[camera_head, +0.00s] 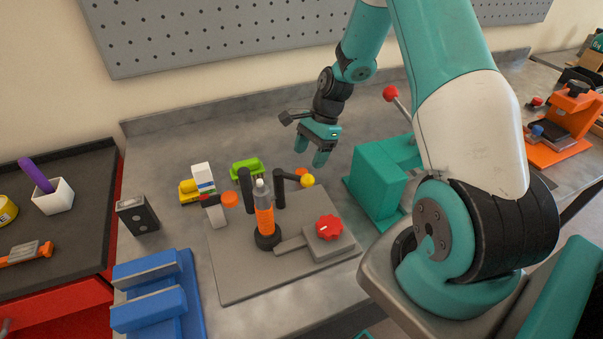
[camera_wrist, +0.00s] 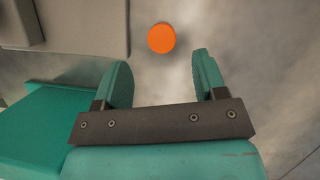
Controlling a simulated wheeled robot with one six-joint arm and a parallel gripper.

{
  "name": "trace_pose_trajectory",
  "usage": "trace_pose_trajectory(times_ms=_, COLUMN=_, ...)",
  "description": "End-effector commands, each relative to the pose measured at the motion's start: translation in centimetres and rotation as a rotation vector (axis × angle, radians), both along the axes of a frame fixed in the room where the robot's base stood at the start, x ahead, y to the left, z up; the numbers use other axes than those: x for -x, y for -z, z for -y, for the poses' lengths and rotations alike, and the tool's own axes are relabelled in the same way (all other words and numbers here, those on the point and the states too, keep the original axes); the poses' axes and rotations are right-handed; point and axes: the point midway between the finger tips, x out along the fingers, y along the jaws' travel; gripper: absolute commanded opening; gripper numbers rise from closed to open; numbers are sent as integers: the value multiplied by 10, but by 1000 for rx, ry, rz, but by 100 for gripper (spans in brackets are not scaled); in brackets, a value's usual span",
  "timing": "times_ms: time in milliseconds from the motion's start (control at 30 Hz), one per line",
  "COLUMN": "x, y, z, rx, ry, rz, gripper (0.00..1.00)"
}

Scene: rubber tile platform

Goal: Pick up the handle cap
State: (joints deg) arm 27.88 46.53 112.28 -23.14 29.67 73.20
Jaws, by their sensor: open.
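A round orange disc, which looks like the handle cap (camera_wrist: 161,38), lies flat on the grey bench beside the grey plate in the wrist view. In the head view an orange piece (camera_head: 301,172), seemingly the same one, shows just beyond the plate's back edge, partly hidden by a yellow ball knob (camera_head: 307,181). My gripper (camera_head: 311,156) is open and empty above the bench, pointing down, close behind the cap. In the wrist view the cap lies apart from and just beyond the open fingertips (camera_wrist: 162,68), roughly centred between them.
The grey plate (camera_head: 235,284) carries an orange-and-grey upright fixture (camera_head: 264,218) with black arms and a red knob (camera_head: 329,227). A teal press (camera_head: 376,180) stands to the right. Another orange disc (camera_head: 230,199) is at left.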

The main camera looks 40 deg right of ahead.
Motion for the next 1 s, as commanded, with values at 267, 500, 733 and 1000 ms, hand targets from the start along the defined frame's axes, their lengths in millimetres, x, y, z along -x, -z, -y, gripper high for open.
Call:
trace_pose_trajectory(times_ms=267, x=-2, y=32, z=-16, rx=-2, ry=-1, rz=-5, gripper=65)
trace_pose_trajectory(times_ms=500, x=-2, y=48, z=-22, rx=0, ry=0, rz=0, gripper=65)
trace_pose_trajectory(times_ms=733, x=-2, y=48, z=-22, rx=0, ry=0, rz=0, gripper=47)
trace_pose_trajectory(times_ms=1000, x=-2, y=47, z=-21, rx=0, ry=0, rz=0, gripper=12)
